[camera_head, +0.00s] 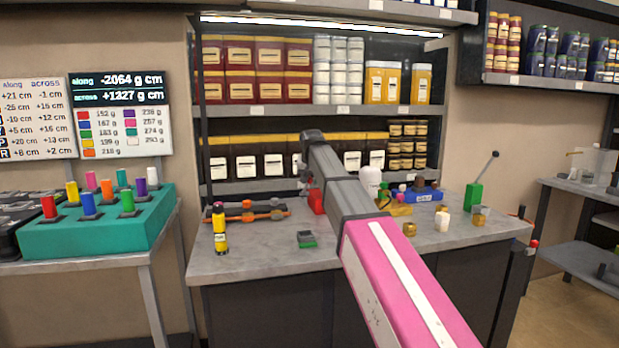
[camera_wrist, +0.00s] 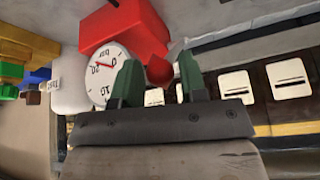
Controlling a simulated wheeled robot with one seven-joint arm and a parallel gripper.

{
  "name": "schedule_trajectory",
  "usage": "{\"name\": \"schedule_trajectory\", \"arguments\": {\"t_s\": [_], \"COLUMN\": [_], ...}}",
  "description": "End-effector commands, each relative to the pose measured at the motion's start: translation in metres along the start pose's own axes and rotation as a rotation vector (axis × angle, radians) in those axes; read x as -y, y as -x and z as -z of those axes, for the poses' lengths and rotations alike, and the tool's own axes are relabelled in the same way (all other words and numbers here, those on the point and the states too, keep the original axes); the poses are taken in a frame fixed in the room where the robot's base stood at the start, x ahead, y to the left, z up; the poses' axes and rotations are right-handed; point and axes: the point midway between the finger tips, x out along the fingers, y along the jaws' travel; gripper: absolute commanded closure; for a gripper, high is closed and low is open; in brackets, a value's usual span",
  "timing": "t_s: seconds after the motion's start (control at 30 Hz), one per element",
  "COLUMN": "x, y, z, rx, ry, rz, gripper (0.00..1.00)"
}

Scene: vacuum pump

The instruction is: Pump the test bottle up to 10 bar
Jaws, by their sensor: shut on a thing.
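A red pump body (camera_wrist: 128,35) fills the top of the wrist view, with a round white gauge (camera_wrist: 104,88) on it. The gauge is marked "bar", 10 and 20; its red needle is too small to read exactly. My gripper (camera_wrist: 158,76) has its green fingers on either side of a small red part (camera_wrist: 155,66) of the pump, and is shut on it. In the head view the red pump (camera_head: 317,201) is partly hidden behind my arm. A white bottle (camera_head: 371,178) stands right of my arm. I cannot tell whether it is the test bottle.
On the grey worktop (camera_head: 262,262) stand a yellow bottle (camera_head: 220,230), a grey-green block (camera_head: 306,239) and a green box with a lever (camera_head: 474,196). Loaded shelves (camera_head: 320,110) rise behind. A teal peg block (camera_head: 95,228) is at left. The worktop's front left is clear.

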Motion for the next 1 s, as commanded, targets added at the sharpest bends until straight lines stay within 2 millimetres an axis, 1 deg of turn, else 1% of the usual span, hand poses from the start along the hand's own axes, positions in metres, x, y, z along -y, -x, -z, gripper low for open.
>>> {"name": "schedule_trajectory", "arguments": {"t_s": [0.03,0.3,0.47,0.7,1.0], "x": [-0.002,-0.007,-0.01,-0.013,-0.015], "y": [-0.002,-0.018,-0.03,-0.053,-0.073], "z": [-0.009,-0.032,-0.046,-0.066,-0.079], "rx": [-0.022,-0.163,-0.158,-0.154,-0.153], "ry": [-0.002,-0.015,-0.014,-0.014,-0.014], "rz": [0.006,0.044,0.042,0.041,0.04], "gripper": [1.0,1.0,1.0,1.0,1.0]}}
